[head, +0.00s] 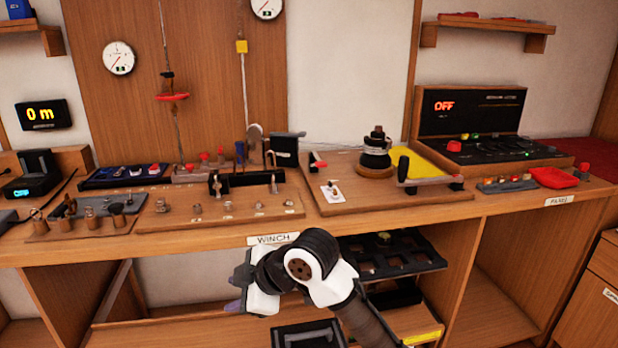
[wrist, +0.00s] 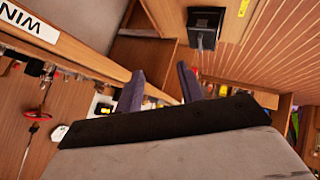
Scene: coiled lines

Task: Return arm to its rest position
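My arm reaches up from the bottom of the head view, its white and black wrist joints in front of the bench's front edge, just below the WINCH label (head: 273,239). My gripper (wrist: 160,85) shows in the wrist view with its two dark fingers apart and nothing between them. In the head view the gripper is mostly hidden behind my wrist, and only a bit of a finger shows at its left. The WINCH label also shows in the wrist view (wrist: 30,21), tilted and cut off by the frame's edge.
The wooden bench (head: 400,212) carries a winch drum (head: 376,155), boards with small fittings, and a control panel (head: 475,130) reading OFF. Below it, a black compartment tray (head: 395,255) sits close to the right of my wrist. A black bin (head: 308,335) stands low down.

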